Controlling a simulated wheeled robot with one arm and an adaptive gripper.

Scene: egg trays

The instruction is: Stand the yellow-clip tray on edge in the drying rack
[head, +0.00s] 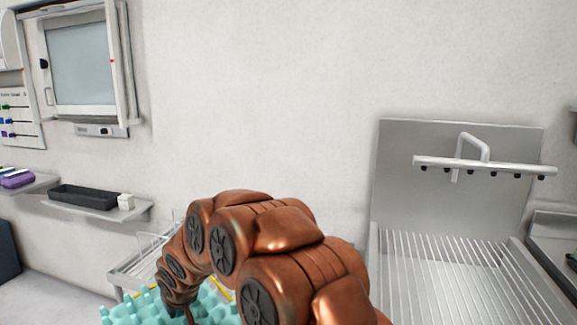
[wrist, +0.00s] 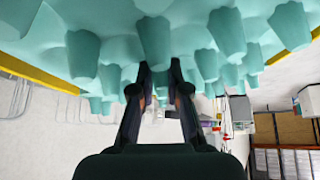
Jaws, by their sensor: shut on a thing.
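The teal egg tray (head: 137,311), with its rows of cups, shows at the bottom of the head view, partly hidden by my arm. In the wrist view the tray (wrist: 84,58) fills the top, with yellow strips along its left edge (wrist: 40,72) and right edge (wrist: 287,48). My gripper (wrist: 161,76) is shut on the tray among the cups; the exact contact is hard to see. A pale wire rack (head: 128,277) stands behind the tray and my arm in the head view, partly hidden. I see no tray in its visible part.
A steel ribbed drainboard (head: 455,270) with a tall back panel (head: 415,150) and a hooked bar stands at right. A wall shelf (head: 105,208) at left holds a black tray (head: 82,198) and a small white box (head: 126,201). The wall between is bare.

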